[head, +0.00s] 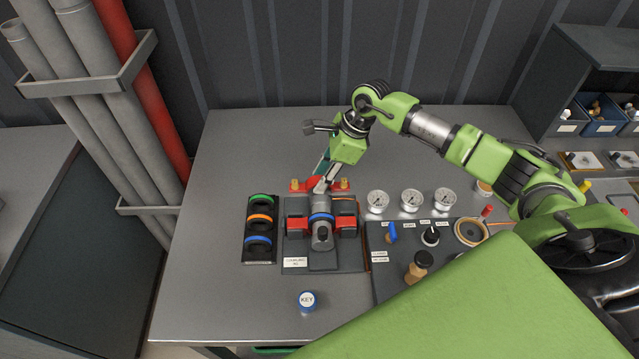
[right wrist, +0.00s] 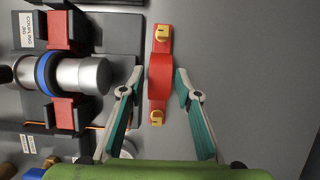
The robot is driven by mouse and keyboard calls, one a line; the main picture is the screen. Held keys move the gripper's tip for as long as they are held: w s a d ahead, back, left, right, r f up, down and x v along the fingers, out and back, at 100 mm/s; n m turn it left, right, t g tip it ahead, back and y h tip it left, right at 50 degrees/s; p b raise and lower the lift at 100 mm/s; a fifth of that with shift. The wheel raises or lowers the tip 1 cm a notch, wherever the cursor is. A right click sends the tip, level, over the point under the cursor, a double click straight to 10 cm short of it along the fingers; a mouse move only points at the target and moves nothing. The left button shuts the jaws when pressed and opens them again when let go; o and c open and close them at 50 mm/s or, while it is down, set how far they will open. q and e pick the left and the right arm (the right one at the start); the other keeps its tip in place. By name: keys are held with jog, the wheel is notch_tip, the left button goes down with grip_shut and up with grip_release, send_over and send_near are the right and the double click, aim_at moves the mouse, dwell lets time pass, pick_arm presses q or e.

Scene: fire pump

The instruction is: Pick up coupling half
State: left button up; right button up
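The coupling half (head: 300,186) is a red curved piece with a yellow bolt at each end. It lies on the table just behind the coupling jig (head: 295,265). In the right wrist view the coupling half (right wrist: 160,75) lies between the two fingers of my right gripper (right wrist: 158,82), apart from both. My right gripper (head: 322,184) is open and points down over it, hiding part of its middle in the head view. The jig holds silver pipe ends with a blue gasket (head: 321,217) around their joint, between red clamps. My left gripper is not in view.
A rack (head: 259,252) with green, orange and blue rings stands left of the jig. Gauges (head: 411,200) and a panel with knobs (head: 385,262) are on the right. A blue KEY cap (head: 307,300) stands in front. The table's back left is clear.

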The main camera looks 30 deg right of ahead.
grip_shut()
jog(key=shift+r, duration=0.1)
